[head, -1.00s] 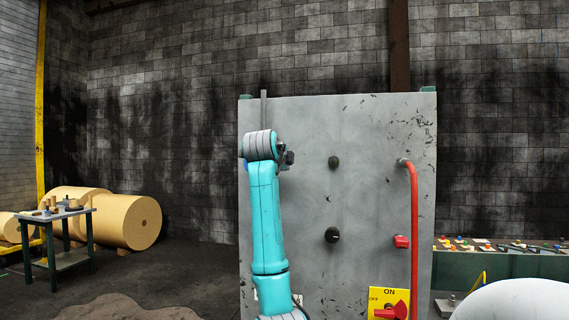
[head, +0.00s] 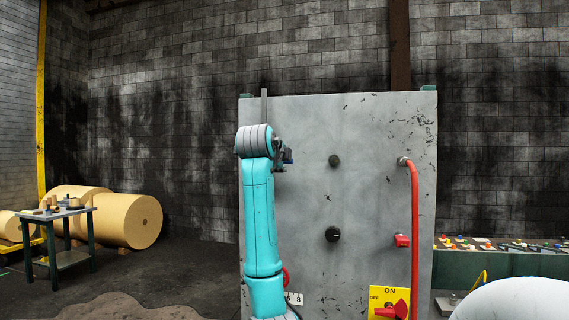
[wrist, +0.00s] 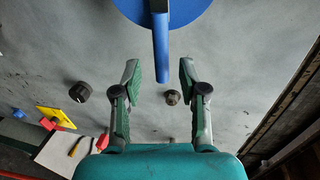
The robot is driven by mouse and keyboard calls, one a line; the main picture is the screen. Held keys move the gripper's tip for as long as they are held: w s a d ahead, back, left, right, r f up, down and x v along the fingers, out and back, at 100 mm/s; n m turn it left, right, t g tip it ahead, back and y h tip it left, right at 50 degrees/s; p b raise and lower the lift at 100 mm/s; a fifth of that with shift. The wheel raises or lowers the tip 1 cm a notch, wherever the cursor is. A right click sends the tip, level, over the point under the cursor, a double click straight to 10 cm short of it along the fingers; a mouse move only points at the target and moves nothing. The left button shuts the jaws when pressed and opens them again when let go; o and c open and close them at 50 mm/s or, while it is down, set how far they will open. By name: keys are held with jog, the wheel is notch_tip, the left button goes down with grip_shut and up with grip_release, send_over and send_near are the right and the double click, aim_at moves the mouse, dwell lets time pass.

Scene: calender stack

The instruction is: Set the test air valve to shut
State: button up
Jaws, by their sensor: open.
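A blue lever (wrist: 161,60) hangs straight down from a round blue disc (wrist: 185,10) on the grey panel (head: 370,125) in the wrist view. It is the valve-like part nearest my gripper, but no label on it is readable. My gripper (wrist: 160,72) is open, with one fingertip on each side of the lever's lower end and a gap on both sides. The top of the disc is cut off by the frame. In the head view my gripper (head: 287,156) is at the panel's upper left, and my arm hides the blue part.
The panel also carries two dark knobs (head: 333,234), a red pipe (head: 414,230), a small red handle (head: 402,240) and a red switch on a yellow ON/OFF plate (head: 389,293). A red round part (head: 286,277) shows partly behind my arm.

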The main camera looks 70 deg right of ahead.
jog(key=v, duration=0.8)
jog(key=shift+a, duration=0.15)
